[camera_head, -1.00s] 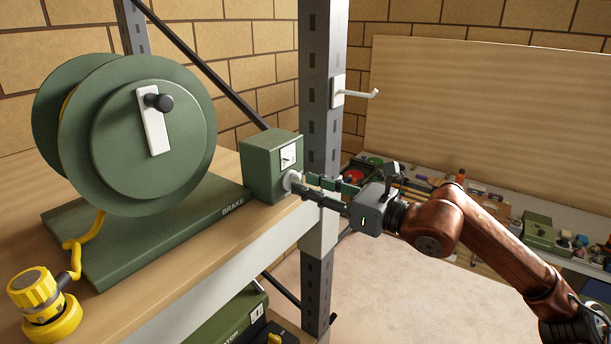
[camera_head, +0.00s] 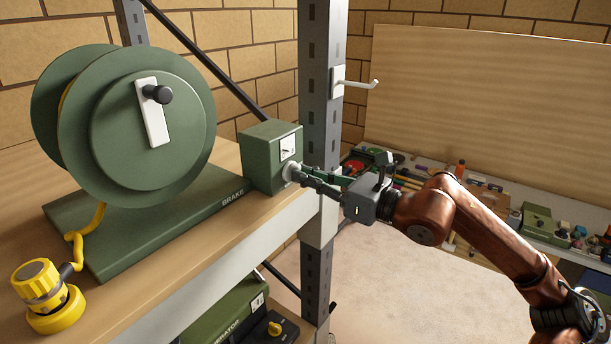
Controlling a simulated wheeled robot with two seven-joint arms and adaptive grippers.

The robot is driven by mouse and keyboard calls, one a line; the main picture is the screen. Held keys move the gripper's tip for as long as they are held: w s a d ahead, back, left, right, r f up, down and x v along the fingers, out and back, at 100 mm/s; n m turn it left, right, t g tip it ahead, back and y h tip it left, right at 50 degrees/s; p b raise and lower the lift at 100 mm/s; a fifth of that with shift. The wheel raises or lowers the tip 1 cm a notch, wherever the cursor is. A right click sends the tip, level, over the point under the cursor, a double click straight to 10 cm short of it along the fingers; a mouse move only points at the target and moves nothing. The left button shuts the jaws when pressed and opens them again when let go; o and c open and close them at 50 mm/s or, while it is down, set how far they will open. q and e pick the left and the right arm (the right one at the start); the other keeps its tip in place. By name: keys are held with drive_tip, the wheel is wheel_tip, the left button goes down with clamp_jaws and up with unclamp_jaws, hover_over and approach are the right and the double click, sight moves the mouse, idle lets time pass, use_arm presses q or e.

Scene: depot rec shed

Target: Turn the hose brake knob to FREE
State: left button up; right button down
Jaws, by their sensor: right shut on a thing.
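The green brake box (camera_head: 268,160) stands on the reel's base at the right end of the shelf. A white plate with a dark mark (camera_head: 288,147) is on its face, too small to read. Below the plate is the pale round brake knob (camera_head: 290,172). My right gripper (camera_head: 299,174) reaches in from the right and is shut on the knob, its fingers hiding part of it. The green hose reel (camera_head: 112,165) with a white crank and black handle stands left of the box. My left gripper is not in view.
A grey slotted upright (camera_head: 318,110) with a white hook (camera_head: 358,85) stands just behind and right of the box. The yellow hose nozzle (camera_head: 46,295) sits at the shelf's front left. A cluttered bench (camera_head: 490,200) lies beyond my right arm.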

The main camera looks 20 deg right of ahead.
drive_tip(key=n+b, duration=0.3)
drive_tip(key=n, duration=0.3)
drive_tip(key=n+b, duration=0.4)
drive_tip(key=n, duration=0.2)
drive_tip(key=n+b, duration=0.3)
drive_tip(key=n, duration=0.2)
drive_tip(key=shift+s+a+f+n, duration=0.15)
drive_tip(key=shift+a+f+n, duration=0.1)
drive_tip(key=shift+n, duration=0.15)
idle(0.6)
drive_tip(key=c, duration=2)
unclamp_jaws()
drive_tip(key=shift+d, duration=0.1)
